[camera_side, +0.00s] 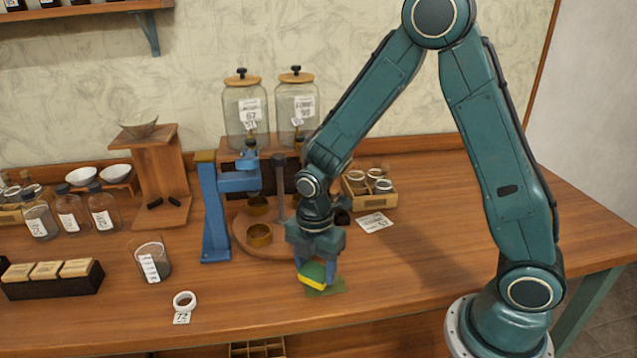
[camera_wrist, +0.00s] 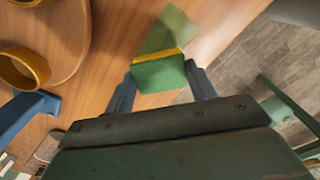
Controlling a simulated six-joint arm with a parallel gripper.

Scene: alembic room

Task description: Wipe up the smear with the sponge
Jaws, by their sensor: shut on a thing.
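My gripper (camera_side: 316,271) is shut on a green and yellow sponge (camera_side: 312,281), low over the front part of the wooden bench. In the wrist view the sponge (camera_wrist: 160,76) sits between the two blue fingers, green face towards the camera with a yellow strip at its far edge. A flat, dull green patch (camera_side: 333,287) lies on the bench by the sponge; it also shows in the wrist view (camera_wrist: 170,30). I cannot tell whether this patch is a mat or the smear, or whether the sponge touches it. No other smear is clear.
A round wooden board (camera_side: 279,248) with a brass ring (camera_side: 259,236) and a blue stand (camera_side: 213,215) are close behind and left of my gripper. A white tape roll (camera_side: 184,301) and a glass beaker (camera_side: 153,262) stand further left. The bench to the right is largely clear.

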